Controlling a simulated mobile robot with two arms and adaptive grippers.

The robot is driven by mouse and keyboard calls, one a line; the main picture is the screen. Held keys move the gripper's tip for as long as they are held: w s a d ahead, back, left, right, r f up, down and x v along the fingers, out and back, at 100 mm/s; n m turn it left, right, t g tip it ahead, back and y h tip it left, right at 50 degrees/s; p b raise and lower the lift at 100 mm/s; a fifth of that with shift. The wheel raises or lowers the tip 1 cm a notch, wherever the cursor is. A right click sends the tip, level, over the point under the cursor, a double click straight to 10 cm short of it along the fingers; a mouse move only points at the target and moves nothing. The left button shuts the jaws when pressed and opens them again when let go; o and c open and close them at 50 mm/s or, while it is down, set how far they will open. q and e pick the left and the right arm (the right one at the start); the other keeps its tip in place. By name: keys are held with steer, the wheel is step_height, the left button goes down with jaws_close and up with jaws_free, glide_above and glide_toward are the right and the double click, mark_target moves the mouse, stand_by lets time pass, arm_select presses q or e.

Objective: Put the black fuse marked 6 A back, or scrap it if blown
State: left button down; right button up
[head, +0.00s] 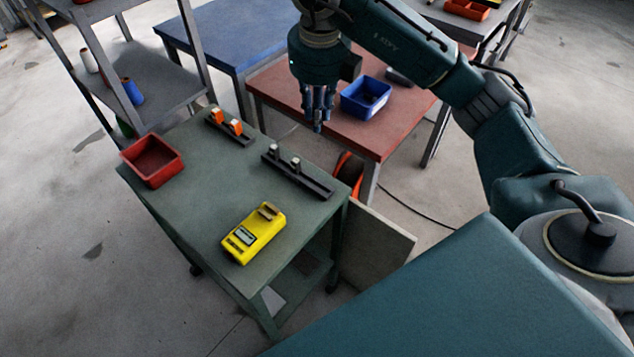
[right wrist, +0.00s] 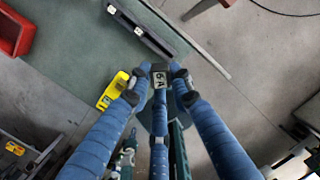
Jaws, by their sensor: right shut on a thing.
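My right gripper (head: 318,112) is shut on a black fuse with a pale label marked 6 A (right wrist: 160,78). It holds the fuse in the air beyond the green table's right edge. In the head view the gripper hides most of the fuse. A black rail (head: 318,188) on the green table carries two dark fuses with pale labels; its right part is bare. A yellow tester (head: 242,246) with a small display lies nearer; its reading is too small to tell. A red bin (head: 152,160) stands at the table's left edge and looks empty. My left gripper is not in view.
A second black rail (head: 218,128) holds two orange fuses. A blue bin (head: 362,107) with dark things inside stands on the red table (head: 340,133). A grey shelf (head: 165,98) with spools stands at the left. The green table (head: 190,200) is clear left of the tester.

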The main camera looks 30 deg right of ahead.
steer(key=f+p, duration=0.4)
steer(key=f, duration=1.5)
steer(key=shift+d+f, duration=0.2)
steer(key=shift+f, duration=0.3)
steer(key=shift+f+b, duration=0.5)
steer(key=shift+f, duration=0.1)
steer(key=o, duration=0.9)
steer(key=shift+o, duration=0.2)
steer(key=shift+r, duration=0.15)
